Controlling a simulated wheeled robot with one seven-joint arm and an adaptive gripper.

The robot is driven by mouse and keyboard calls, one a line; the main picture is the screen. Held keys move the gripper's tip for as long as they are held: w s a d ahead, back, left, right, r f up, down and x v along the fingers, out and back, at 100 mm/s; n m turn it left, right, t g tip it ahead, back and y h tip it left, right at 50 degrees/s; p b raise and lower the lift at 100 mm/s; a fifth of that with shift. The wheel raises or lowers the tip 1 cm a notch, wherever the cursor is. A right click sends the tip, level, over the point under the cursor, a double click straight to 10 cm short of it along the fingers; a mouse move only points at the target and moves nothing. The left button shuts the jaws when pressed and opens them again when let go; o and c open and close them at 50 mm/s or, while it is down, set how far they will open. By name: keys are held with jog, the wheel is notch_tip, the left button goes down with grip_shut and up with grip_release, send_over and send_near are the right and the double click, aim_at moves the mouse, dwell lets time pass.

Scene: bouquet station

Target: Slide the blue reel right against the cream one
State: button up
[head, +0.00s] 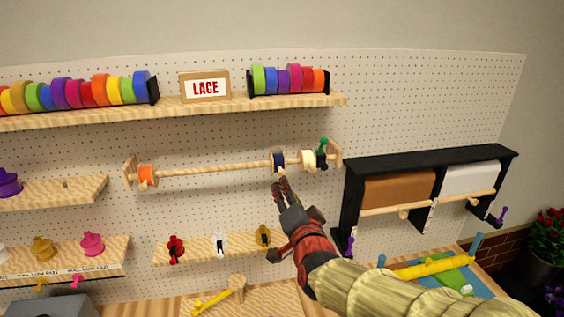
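The dark blue reel (278,160) hangs on a horizontal wooden rod (215,168) on the pegboard wall, right of the rod's middle. The cream reel (308,159) is on the same rod to its right, with a short gap between the two. My gripper (282,184) points up, with its fingertips just below the blue reel in the picture. I cannot tell whether it touches the reel, or how far apart its fingers are.
An orange reel (147,175) sits at the rod's left end. A green knobbed piece (322,148) is at the right end, beside the cream reel. A shelf (205,106) of colored rolls runs above. A black paper-roll rack (349,205) stands to the right.

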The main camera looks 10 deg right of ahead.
aim_at(281, 175)
jog(key=shift+t, duration=0.5)
jog(key=shift+w+r+p, duration=0.2)
jog(key=shift+w, duration=1.05)
jog(key=shift+w+r+p, duration=0.2)
jog(key=shift+w+p, duration=0.05)
jog(key=shift+w, duration=0.95)
jog(key=shift+w+r+p, duration=0.2)
jog(key=shift+w, duration=1.05)
jog(key=shift+c, duration=1.3)
grip_shut()
